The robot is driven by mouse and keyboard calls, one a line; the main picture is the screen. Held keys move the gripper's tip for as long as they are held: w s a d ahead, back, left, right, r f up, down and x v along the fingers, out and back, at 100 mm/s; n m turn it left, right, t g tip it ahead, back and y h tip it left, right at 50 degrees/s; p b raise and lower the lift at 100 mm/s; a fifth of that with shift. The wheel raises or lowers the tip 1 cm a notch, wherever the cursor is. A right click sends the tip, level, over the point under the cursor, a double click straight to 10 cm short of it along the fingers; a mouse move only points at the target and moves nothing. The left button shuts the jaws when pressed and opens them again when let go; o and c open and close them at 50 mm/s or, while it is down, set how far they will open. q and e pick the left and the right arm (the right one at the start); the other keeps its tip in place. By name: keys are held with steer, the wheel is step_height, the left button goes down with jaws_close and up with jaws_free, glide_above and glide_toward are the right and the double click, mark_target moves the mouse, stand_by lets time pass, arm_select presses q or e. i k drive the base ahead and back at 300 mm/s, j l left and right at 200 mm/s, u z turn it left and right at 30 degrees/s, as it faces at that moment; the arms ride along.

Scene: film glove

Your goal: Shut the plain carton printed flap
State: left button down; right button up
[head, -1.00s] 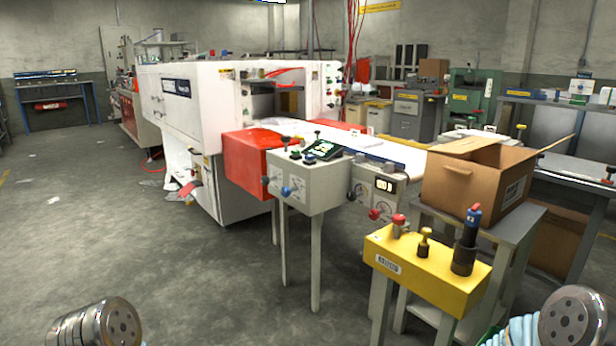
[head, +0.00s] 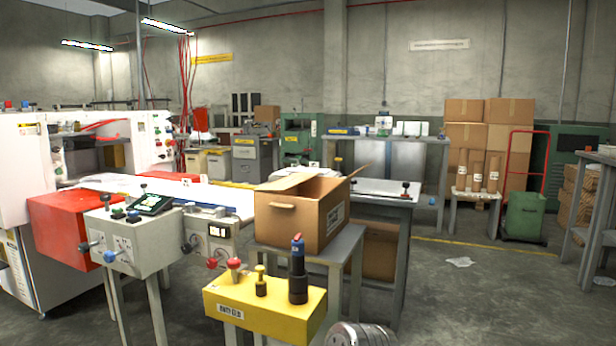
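An open brown carton (head: 312,216) stands on a small grey table (head: 350,243) right of the middle in the head view. One flap tilts up and out on its right side, and another lies over the top at the back left. The carton has a hand slot in its left face and a pale printed label on its right face. I cannot tell which flap is the printed one. A rounded metal part of my arm shows at the bottom edge, well below the carton. Neither gripper's fingers are in view.
A yellow block (head: 264,305) with knobs and a dark upright cylinder (head: 298,270) stands in front of the carton. A grey control box (head: 135,240) and red machine guard (head: 80,222) are at left. Open floor (head: 480,300) lies to the right, with a green bin (head: 524,216) beyond.

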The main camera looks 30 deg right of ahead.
mark_target(285, 184)
steer(key=k+l, duration=0.1)
steer(key=l, duration=0.3)
steer(key=k+l, duration=0.1)
steer(key=l, duration=0.3)
steer(key=k+l, duration=0.1)
steer(key=l, duration=0.25)
steer(key=k+l, duration=0.1)
steer(key=l, duration=0.3)
steer(key=k+l+u, duration=0.1)
steer(key=l, duration=0.3)
steer(key=i+l, duration=0.1)
steer(key=l, duration=0.7)
steer(key=i+l+u, duration=0.1)
steer(key=l, duration=0.7)
